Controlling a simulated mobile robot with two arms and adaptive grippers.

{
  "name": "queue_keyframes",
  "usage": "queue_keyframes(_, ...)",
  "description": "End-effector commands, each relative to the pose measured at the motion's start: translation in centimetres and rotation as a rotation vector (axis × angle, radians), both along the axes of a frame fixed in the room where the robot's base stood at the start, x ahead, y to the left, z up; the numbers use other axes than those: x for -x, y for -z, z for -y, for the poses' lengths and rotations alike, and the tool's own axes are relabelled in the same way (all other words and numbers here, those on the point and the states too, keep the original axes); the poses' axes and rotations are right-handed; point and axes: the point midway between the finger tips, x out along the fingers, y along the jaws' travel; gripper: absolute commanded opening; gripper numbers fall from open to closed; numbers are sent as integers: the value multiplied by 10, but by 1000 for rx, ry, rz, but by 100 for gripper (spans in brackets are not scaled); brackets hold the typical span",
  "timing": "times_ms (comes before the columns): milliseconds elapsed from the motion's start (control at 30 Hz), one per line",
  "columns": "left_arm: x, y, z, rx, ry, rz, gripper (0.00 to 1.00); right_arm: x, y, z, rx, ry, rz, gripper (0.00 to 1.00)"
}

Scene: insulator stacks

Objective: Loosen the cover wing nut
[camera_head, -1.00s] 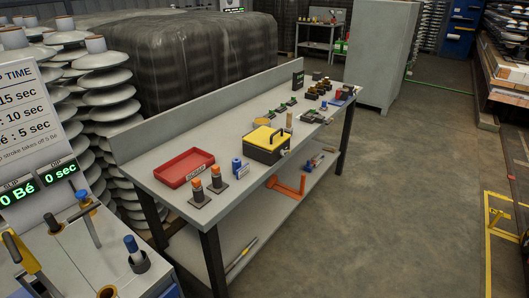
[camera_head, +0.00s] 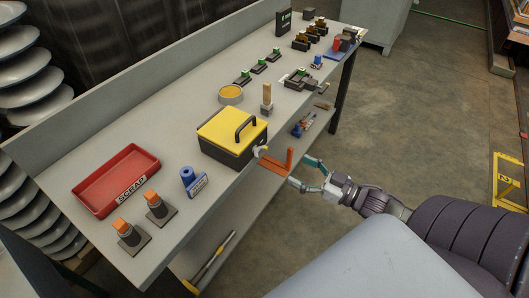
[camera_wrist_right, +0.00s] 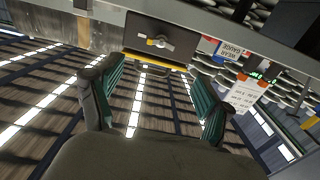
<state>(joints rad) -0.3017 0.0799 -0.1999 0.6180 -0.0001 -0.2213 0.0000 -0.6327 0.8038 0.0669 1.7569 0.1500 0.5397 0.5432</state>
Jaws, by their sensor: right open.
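The dark box with a yellow lid (camera_head: 232,127) and black handle stands at the front edge of the workbench. A small pale wing nut (camera_head: 260,150) sticks out from its front side. The right wrist view shows the box upside down, with the wing nut (camera_wrist_right: 163,43) on its dark front face and the yellow lid edge below it. My right gripper (camera_head: 301,171) is open and empty in front of the bench, to the right of the wing nut and apart from it. Its two green-padded fingers (camera_wrist_right: 165,75) spread either side in the wrist view. My left gripper is out of view.
An orange bracket (camera_head: 275,166) shows below the front edge, near my fingers.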

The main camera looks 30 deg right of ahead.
Motion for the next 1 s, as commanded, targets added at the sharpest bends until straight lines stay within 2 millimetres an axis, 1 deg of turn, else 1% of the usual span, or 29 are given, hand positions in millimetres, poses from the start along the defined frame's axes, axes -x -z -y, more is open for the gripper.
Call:
queue_keyframes(33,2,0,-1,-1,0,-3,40,-10,-2,-3,0,1,4,79)
queue_keyframes(300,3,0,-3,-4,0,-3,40,-63,-2,-24,2,3,5,79)
queue_keyframes(500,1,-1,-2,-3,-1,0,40,-94,-1,-38,3,3,2,79)
queue_keyframes(600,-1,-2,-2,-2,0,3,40,-104,0,-42,3,4,0,79)
queue_keyframes(700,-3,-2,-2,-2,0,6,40,-110,0,-44,2,3,0,79)
queue_keyframes(1000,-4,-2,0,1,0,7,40,-113,1,-46,3,3,-2,79)
